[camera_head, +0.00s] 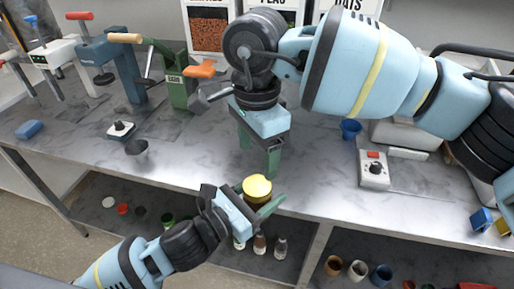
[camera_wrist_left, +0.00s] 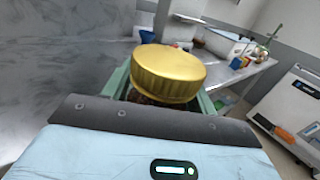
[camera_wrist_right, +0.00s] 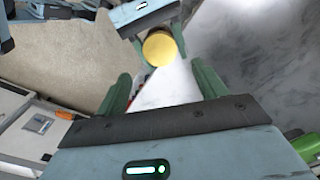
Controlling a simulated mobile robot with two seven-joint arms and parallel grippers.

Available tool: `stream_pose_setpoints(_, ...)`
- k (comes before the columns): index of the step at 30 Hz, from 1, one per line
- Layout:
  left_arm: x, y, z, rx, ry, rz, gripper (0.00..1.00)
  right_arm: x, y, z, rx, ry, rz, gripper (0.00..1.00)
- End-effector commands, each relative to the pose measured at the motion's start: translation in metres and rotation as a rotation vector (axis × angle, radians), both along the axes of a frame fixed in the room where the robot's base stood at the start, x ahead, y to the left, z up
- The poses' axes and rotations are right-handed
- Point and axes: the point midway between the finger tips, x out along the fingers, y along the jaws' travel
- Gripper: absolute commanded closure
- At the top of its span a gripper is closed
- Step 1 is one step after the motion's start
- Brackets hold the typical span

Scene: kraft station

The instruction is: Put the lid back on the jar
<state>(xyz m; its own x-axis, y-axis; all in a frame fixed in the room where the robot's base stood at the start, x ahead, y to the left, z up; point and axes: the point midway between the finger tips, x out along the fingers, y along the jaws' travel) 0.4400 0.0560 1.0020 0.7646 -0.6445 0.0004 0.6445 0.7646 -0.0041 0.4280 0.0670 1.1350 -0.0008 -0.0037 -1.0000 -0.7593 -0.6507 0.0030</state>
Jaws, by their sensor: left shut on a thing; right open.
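The gold lid (camera_head: 257,187) sits on top of the jar (camera_wrist_left: 150,99), and it also shows in the left wrist view (camera_wrist_left: 168,74) and the right wrist view (camera_wrist_right: 160,48). I cannot tell whether the lid is fully seated. Most of the jar is hidden by the lid and my left gripper. My left gripper (camera_head: 262,207) is shut on the jar, in front of the counter's front edge. My right gripper (camera_head: 260,158) is open and empty, fingers down, a little above and behind the lid and apart from it. Its two green fingers show in the right wrist view (camera_wrist_right: 163,88).
The grey counter (camera_head: 210,165) has a small dark cup (camera_head: 137,148), a dial device (camera_head: 121,130), a blue cup (camera_head: 350,129) and a scale-like box (camera_head: 373,172). Presses and dispensers stand behind. A lower shelf holds several small jars and cups.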

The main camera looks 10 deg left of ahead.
Motion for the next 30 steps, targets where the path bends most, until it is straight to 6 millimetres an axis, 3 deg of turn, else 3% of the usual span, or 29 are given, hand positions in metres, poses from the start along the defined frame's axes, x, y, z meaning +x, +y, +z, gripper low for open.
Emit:
stream_pose_setpoints(5, 0.0, 0.0, 0.001, -0.001, -0.003, -0.001, 1.0, 0.0, 0.0, -0.013, -0.001, 0.003, -0.001, 0.3)
stream_pose_setpoints(18, 0.0, 0.0, 0.001, -0.001, -0.003, -0.001, 1.0, 0.0, -0.001, -0.07, -0.002, 0.001, -0.003, 0.3)
stream_pose_setpoints(30, 0.0, 0.0, 0.001, -0.001, -0.003, -0.001, 1.0, 0.0, -0.001, -0.08, 0.0, 0.0, -0.003, 0.3)
